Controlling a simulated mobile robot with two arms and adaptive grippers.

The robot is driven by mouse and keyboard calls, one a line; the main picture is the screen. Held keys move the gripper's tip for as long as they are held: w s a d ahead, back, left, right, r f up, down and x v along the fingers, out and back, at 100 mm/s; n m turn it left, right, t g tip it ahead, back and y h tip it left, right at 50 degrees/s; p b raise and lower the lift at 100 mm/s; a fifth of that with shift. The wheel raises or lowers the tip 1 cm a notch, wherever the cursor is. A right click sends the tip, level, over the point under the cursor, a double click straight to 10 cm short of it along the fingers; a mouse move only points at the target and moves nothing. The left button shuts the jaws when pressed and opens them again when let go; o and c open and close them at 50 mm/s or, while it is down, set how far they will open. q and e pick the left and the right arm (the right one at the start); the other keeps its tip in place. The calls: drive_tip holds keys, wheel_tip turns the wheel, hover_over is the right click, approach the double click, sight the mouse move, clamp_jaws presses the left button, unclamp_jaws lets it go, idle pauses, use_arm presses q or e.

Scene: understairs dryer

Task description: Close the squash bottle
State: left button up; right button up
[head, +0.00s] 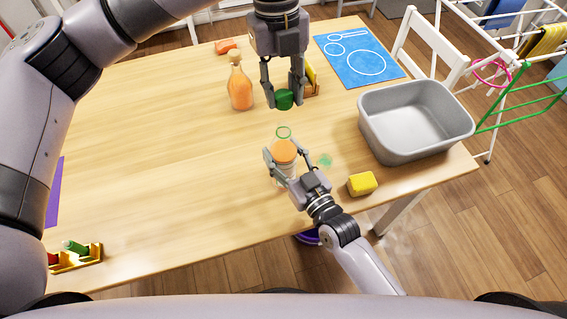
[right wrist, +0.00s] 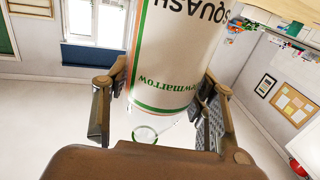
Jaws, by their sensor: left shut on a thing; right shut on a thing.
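The squash bottle (head: 285,152) stands at the middle of the table's near part, showing an orange top face and a clear neck with a green ring. My right gripper (head: 284,165) is shut around its body. In the right wrist view the bottle's white label (right wrist: 178,60) with green bands and SQUASH lettering fills the space between the fingers. My left gripper (head: 284,96) is shut on a green cap (head: 285,99), held above and beyond the bottle's neck, apart from it. The bottle's base is hidden in the head view.
A grey basin (head: 365,123) stands right, with a yellow sponge (head: 362,184) nearer. A corked orange bottle (head: 240,88) stands left of my left gripper. A blue mat (head: 340,66) lies at the back right. A small tray (head: 88,262) sits front left. The table's left middle is clear.

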sight(284, 126)
use_arm(q)
drive_tip(key=shift+f, duration=2.5)
drive_tip(key=shift+f, duration=0.85)
drive_tip(key=shift+f, duration=0.6)
